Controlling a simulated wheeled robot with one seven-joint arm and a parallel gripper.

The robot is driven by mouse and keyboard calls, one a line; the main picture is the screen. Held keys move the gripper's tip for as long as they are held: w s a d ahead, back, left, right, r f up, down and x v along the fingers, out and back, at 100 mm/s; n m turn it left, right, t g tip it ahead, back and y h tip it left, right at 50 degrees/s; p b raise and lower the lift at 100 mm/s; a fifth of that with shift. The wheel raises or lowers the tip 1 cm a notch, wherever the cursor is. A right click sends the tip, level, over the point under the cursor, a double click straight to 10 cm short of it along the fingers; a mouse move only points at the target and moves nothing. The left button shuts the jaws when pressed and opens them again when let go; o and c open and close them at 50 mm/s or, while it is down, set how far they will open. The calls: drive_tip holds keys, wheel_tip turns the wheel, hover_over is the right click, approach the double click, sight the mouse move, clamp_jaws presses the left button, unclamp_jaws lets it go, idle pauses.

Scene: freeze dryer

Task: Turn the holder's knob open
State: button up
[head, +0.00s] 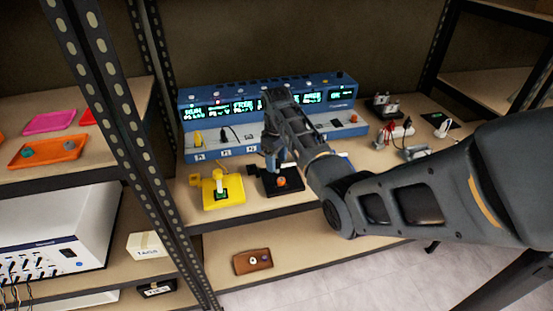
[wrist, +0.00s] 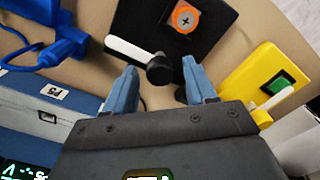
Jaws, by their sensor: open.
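A black holder (head: 290,190) stands on the bench shelf and carries an orange part.
A yellow holder (head: 232,198) with a green part stands close left of the black one; it also shows in the wrist view (wrist: 236,82). A blue instrument bank (head: 220,152) with lit displays runs behind. A rack post stands at left.

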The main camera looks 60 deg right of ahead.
sight(277, 161)
drive_tip(key=shift+r+b, duration=0.45)
drive_tip(key=shift+r, duration=3.45)
